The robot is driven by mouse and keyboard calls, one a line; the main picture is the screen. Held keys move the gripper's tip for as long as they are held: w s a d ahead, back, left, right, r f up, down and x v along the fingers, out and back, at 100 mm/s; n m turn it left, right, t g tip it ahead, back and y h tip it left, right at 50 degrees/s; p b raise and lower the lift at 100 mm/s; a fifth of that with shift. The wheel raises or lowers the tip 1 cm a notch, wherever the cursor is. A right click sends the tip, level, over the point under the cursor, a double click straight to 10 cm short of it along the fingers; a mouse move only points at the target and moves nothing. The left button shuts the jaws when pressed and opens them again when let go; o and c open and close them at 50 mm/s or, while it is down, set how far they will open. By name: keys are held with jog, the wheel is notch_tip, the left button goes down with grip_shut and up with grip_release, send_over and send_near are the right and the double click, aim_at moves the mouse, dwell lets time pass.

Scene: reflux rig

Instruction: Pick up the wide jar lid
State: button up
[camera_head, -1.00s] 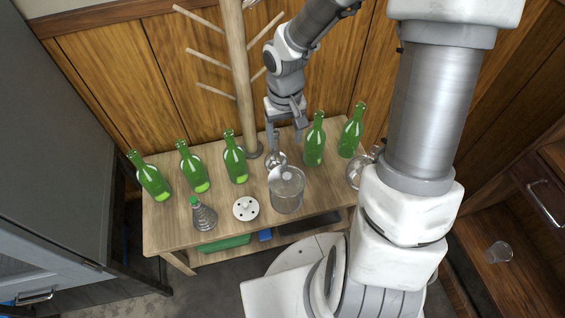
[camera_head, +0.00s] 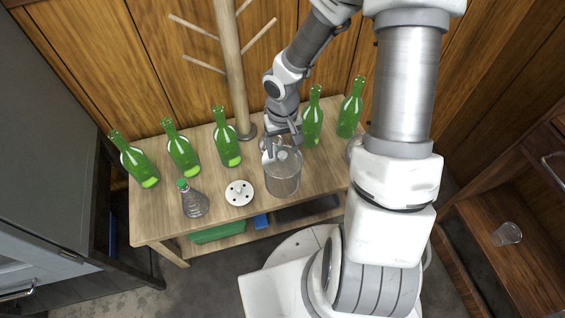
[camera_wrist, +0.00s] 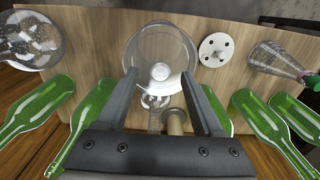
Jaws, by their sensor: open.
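The wide jar lid (camera_head: 283,153) is clear glass with a pale round knob, and sits on top of a wide glass jar (camera_head: 283,182) on the wooden table. In the wrist view the lid's knob (camera_wrist: 160,72) shows between my fingertips, with the jar's round rim around it. My gripper (camera_head: 282,144) is open, pointing down just above and behind the lid. In the wrist view my gripper (camera_wrist: 158,76) has one finger on each side of the knob, with nothing held. I cannot tell the exact height gap.
Green bottles (camera_head: 226,145) stand along the back of the table (camera_head: 160,222). A white holed disc (camera_head: 239,193) and a green-capped flask (camera_head: 193,200) are left of the jar. A wooden post with pegs (camera_head: 232,70) rises behind. A round flask (camera_wrist: 30,42) shows at the wrist view's left.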

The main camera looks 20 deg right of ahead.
jog(key=shift+f, duration=0.95)
grip_shut()
